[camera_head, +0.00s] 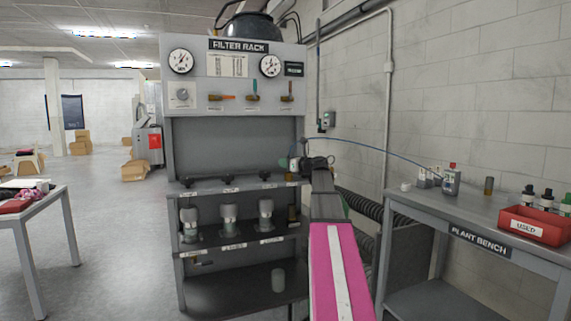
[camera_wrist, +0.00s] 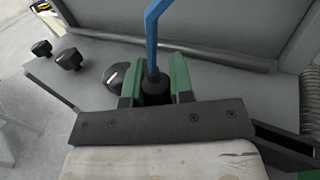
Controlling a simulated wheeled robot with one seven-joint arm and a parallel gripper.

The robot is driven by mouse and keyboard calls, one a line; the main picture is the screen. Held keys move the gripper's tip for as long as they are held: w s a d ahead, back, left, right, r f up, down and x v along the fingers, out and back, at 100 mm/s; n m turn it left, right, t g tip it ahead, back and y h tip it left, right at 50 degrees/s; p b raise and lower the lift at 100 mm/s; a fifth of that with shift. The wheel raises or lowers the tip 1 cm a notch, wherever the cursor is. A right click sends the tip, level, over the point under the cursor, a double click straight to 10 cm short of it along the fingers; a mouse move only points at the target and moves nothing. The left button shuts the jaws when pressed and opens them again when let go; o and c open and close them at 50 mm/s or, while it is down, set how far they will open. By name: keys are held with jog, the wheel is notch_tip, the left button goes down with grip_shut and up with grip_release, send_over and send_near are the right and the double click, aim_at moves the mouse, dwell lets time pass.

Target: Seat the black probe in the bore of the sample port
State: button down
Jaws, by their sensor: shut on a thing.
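My gripper (camera_wrist: 155,85) has two green fingers shut on the black probe (camera_wrist: 155,91), from which a blue cable (camera_wrist: 153,40) rises. In the head view my gripper (camera_head: 300,164) is small, at the right end of the filter rack's upper shelf, and the probe cannot be made out there. In the wrist view the probe is over the grey shelf, and its lower end is hidden by the dark gripper plate. I cannot make out the sample port or its bore in either view; whether the probe touches anything is hidden.
The filter rack (camera_head: 235,143) has black knobs (camera_wrist: 70,59) along its upper shelf, left of my gripper. Cylindrical filters (camera_head: 229,217) stand on the shelf below. The plant bench (camera_head: 430,203) at right holds bottles and a red bin (camera_head: 535,226). The blue cable arcs towards the bench.

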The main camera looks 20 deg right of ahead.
jog(key=c, duration=1)
grip_release()
jog(key=v, duration=1.2)
